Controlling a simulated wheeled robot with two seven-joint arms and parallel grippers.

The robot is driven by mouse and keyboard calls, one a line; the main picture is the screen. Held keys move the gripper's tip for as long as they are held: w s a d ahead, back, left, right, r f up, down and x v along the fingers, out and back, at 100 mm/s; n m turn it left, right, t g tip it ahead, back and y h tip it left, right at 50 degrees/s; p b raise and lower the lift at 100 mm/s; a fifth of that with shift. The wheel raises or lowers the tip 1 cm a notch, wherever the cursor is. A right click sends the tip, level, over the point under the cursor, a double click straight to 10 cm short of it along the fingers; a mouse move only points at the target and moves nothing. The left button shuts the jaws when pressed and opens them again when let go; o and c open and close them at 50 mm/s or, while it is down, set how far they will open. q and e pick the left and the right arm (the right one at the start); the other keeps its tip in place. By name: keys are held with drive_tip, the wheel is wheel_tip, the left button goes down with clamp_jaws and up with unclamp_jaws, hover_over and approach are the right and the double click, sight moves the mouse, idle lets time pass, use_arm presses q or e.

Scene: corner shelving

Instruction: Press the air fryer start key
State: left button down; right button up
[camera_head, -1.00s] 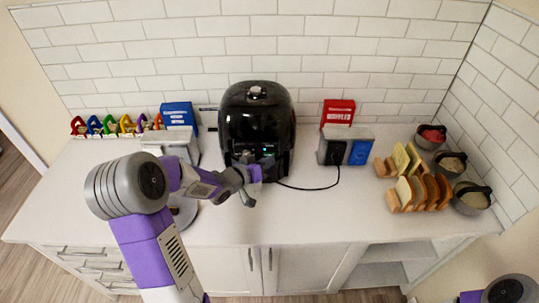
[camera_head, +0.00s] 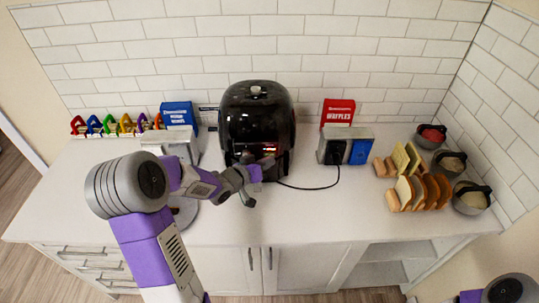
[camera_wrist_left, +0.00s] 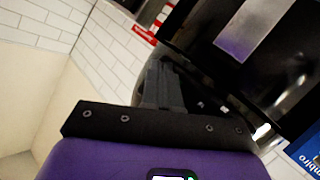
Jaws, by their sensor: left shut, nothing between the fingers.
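The black air fryer (camera_head: 257,112) stands upright on the counter against the tiled wall. A red glow shows on the lower part of its front. My left gripper (camera_head: 267,161) is shut and empty, with its fingertips at the fryer's lower front. I cannot tell whether they touch it. The start key itself is not distinguishable, as the gripper partly covers that area. In the left wrist view the dark fryer body (camera_wrist_left: 275,85) fills the right side, close to the fingers (camera_wrist_left: 163,85). My right gripper is outside the view; only part of its arm shows at bottom right.
A toaster (camera_head: 336,143) with a cord and a red waffles box (camera_head: 338,112) stand to the right. A bread rack (camera_head: 420,190) and several bowls (camera_head: 432,137) are farther right. A blue box (camera_head: 178,114) is at left. The counter front (camera_head: 310,220) is clear.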

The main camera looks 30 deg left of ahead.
use_arm(q)
drive_tip(key=shift+s+d, duration=0.2)
drive_tip(key=shift+s, duration=0.15)
drive_tip(key=shift+s+d+b, duration=0.15)
drive_tip(key=shift+s+d, duration=0.3)
drive_tip(key=shift+s, duration=0.25)
drive_tip(key=shift+s+d+b, duration=0.2)
drive_tip(key=shift+s+d, duration=0.25)
drive_tip(key=shift+s, duration=0.3)
drive_tip(key=shift+s+d+b, duration=0.15)
drive_tip(key=shift+s+d, duration=0.3)
drive_tip(key=shift+s, duration=0.25)
